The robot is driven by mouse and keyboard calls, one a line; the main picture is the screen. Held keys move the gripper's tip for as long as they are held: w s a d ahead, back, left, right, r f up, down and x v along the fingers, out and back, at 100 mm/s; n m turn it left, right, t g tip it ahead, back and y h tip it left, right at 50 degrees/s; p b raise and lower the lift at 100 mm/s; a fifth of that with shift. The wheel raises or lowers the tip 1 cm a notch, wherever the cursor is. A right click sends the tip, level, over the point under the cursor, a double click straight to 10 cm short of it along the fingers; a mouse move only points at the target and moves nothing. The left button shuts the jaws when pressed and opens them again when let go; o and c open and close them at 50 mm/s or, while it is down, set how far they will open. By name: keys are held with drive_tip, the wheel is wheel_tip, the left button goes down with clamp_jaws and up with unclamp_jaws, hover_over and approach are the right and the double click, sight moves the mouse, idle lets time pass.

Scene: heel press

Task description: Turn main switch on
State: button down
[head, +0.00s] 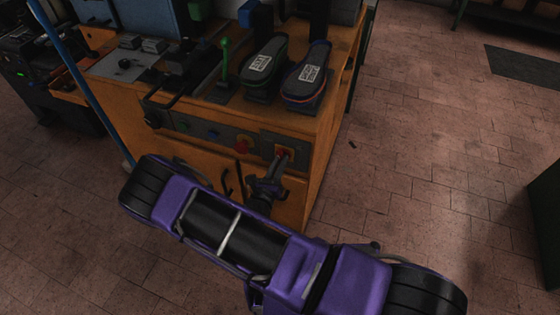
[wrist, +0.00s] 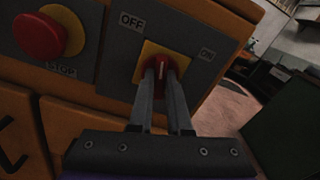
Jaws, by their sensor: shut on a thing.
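The main switch (wrist: 157,66) is a red rotary knob on a yellow square plate, on a grey panel marked OFF at upper left and ON at right. Its white mark stands about upright in the wrist view. My gripper (wrist: 163,76) is shut on the red knob, one finger on each side, and the fingers hide part of it. In the head view the switch (head: 284,152) is at the right end of the orange machine's front, with my gripper (head: 281,158) at it.
A red STOP button (wrist: 40,35) on a yellow base sits just left of the switch. The orange machine (head: 318,165) carries two dark shoe soles (head: 305,77) and a green-knobbed lever (head: 225,60) on top. Open tiled floor (head: 420,150) lies to the right.

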drive_tip(key=m, duration=1.2)
drive_tip(key=shift+s+f, duration=0.1)
drive_tip(key=shift+m, duration=0.3)
idle(0.3)
drive_tip(key=c, duration=0.9)
unclamp_jaws()
drive_tip(key=shift+o, duration=0.2)
drive_tip(key=v, duration=1.7)
drive_tip(key=shift+s, duration=0.15)
drive_tip(key=shift+a, duration=0.1)
